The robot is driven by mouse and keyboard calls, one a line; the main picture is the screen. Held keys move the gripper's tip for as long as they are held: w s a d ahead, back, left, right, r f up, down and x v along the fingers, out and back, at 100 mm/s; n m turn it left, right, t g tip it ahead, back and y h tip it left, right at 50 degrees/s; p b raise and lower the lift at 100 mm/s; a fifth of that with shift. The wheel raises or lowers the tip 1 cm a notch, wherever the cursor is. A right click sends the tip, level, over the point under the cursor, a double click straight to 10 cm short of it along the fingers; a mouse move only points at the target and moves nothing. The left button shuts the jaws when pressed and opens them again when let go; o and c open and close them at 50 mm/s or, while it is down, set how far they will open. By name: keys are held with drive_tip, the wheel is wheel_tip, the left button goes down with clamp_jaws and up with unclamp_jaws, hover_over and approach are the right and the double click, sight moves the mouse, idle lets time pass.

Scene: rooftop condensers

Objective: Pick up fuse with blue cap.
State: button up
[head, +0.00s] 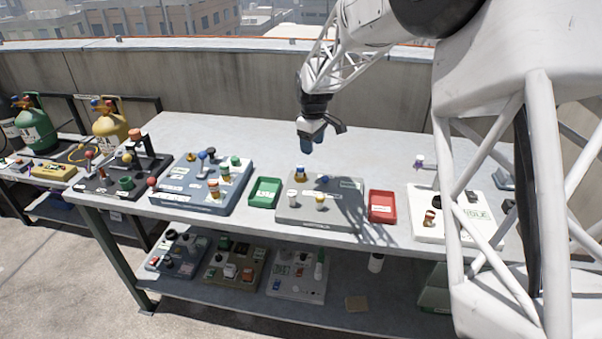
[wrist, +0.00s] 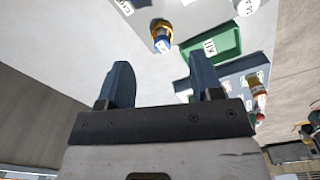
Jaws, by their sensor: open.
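A short fuse-like piece with a blue end, a pale body and a yellow-orange ring (wrist: 162,38) shows at the top middle of the wrist view. It appears to be the piece on the back left of the grey panel (head: 345,208) in the head view (head: 300,174), where its blue part is hard to make out. My gripper (head: 313,145) hangs above the back of the table, behind and above that panel. Its two blue fingers are apart and empty in the wrist view (wrist: 163,76), and the piece lies beyond their tips.
A green tray (head: 265,191) lies left of the grey panel and a red tray (head: 382,206) right of it. A blue panel (head: 202,198) with upright fuses and knobs stands farther left, a white panel (head: 425,232) at right. The table's back strip is clear.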

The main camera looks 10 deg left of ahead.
drive_tip(key=n, duration=0.1)
hover_over(300, 166)
drive_tip(key=f, duration=0.4)
drive_tip(key=shift+w+a, duration=0.15)
drive_tip(key=shift+w, duration=0.1)
drive_tip(key=shift+f, duration=1.3)
drive_tip(key=shift+s+f, duration=0.15)
drive_tip(key=shift+f, duration=1.15)
drive_tip(key=shift+s+f, duration=0.1)
drive_tip(key=shift+f, duration=1.2)
drive_tip(key=c, duration=1.1)
